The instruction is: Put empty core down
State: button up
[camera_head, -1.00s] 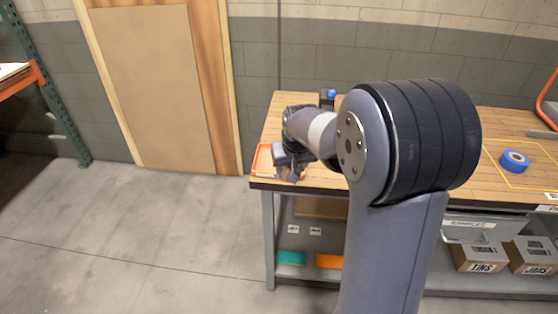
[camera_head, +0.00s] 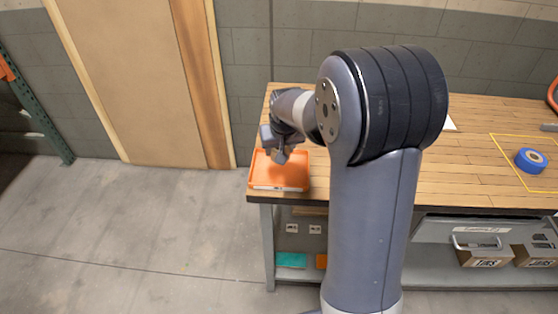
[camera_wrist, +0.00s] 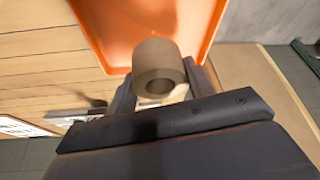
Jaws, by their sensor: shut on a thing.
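The empty core (camera_wrist: 158,68) is a brown cardboard tube, seen in the wrist view between my two fingers. My gripper (camera_wrist: 155,88) is shut on it. The orange tray (camera_wrist: 110,30) lies beyond the core in the wrist view. In the head view my gripper (camera_head: 279,156) is over the orange tray (camera_head: 262,178) at the left end of the workbench. I cannot tell in the head view whether the core touches the tray; the gripper and arm hide it.
The wooden workbench (camera_head: 470,170) stretches right. A blue tape roll (camera_head: 530,161) lies inside a yellow outlined area on it. Boxes (camera_head: 485,252) stand on the shelf below. The floor (camera_head: 130,230) to the left is clear.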

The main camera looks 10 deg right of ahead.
aim_at(279, 167)
jog(key=shift+f, duration=2.7)
jog(key=o, duration=1)
jog(key=shift+f, duration=0.1)
jog(key=shift+c, duration=0.2)
jog(key=shift+s+r, duration=0.1)
jog(key=shift+r, duration=0.4)
jog(key=v, duration=1.1)
jog(key=shift+s+r, duration=0.1)
jog(key=shift+s, duration=0.05)
